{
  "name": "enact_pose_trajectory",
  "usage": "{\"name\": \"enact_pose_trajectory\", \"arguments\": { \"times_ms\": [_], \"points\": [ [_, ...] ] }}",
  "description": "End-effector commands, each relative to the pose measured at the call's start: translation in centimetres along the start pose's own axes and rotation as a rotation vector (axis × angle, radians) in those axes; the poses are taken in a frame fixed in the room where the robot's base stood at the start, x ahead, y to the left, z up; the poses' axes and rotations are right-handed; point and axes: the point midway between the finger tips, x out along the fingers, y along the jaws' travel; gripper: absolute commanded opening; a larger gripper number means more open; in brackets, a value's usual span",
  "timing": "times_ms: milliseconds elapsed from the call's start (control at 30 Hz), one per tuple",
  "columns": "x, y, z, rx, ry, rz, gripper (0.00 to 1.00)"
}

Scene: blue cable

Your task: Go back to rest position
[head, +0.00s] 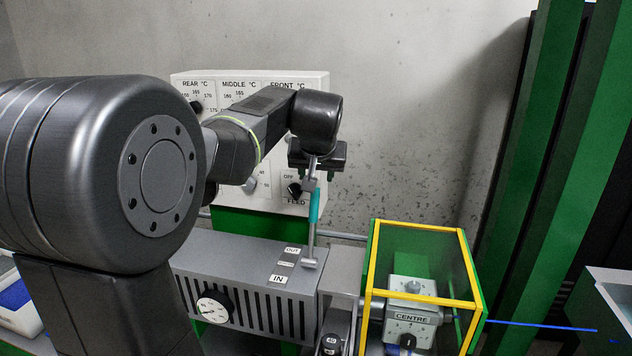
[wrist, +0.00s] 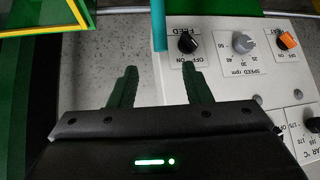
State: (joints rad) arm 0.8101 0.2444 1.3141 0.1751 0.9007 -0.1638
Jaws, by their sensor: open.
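My gripper (head: 318,167) is in front of the white control panel (head: 310,82), above the lever on the grey housing. In the wrist view its two dark green fingers (wrist: 159,70) are apart, with nothing between them. The lever has a teal sleeve (head: 314,206) and stands upright near the OUT and IN labels. The teal sleeve also shows in the wrist view (wrist: 158,25), beyond the fingertips. From the head view I cannot tell whether the gripper touches the lever. The arm partly hides the panel.
The FEED knob (wrist: 189,41), speed knob (wrist: 243,43) and orange-handled switch (wrist: 288,40) are close to the gripper. A yellow-framed guard (head: 419,299) stands right of the grey housing (head: 240,262). A blue cable (head: 540,325) runs right from it toward a pale tank (head: 612,290).

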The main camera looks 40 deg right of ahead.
Motion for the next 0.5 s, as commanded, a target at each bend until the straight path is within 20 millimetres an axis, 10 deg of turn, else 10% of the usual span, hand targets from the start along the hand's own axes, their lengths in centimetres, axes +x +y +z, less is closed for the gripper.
{"name": "enact_pose_trajectory", "arguments": {
  "times_ms": [500],
  "points": [
    [0.39, 0.00, -0.01, 0.000, -0.002, 0.000, 0.44]
  ]
}}
